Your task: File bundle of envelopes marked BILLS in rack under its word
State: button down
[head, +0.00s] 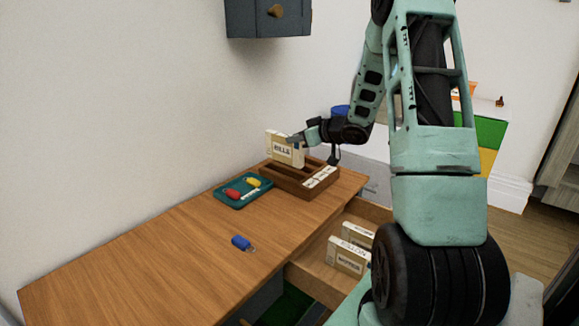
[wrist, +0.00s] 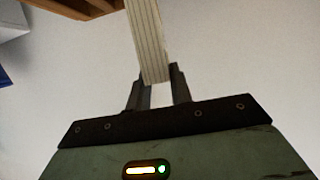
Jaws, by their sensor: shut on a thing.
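The cream bundle of envelopes marked BILLS (head: 285,150) stands upright at the wooden rack (head: 290,188), over its back left part. My gripper (head: 303,139) is shut on the bundle at its right side. The wrist view shows the bundle's striped edge (wrist: 149,40) between the two fingers (wrist: 156,88). The rack stands on the wooden desk and has several slots, with white word labels (head: 320,177) along its right side. The words are too small to read. I cannot tell whether the bundle's lower edge is in a slot or just above it.
A teal tray (head: 224,200) with a red and a yellow item lies left of the rack. A blue item (head: 241,243) lies nearer on the desk (head: 150,262). An open drawer (head: 315,277) holds more labelled bundles (head: 348,257). A grey cabinet (head: 262,20) hangs above.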

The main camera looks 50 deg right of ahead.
aim_at(302, 158)
jog(key=shift+f, duration=3.5)
jog(key=shift+f+b, duration=0.15)
jog(key=shift+b, duration=0.15)
jog(key=c, duration=1.3)
grip_release()
jog(key=shift+o, duration=0.2)
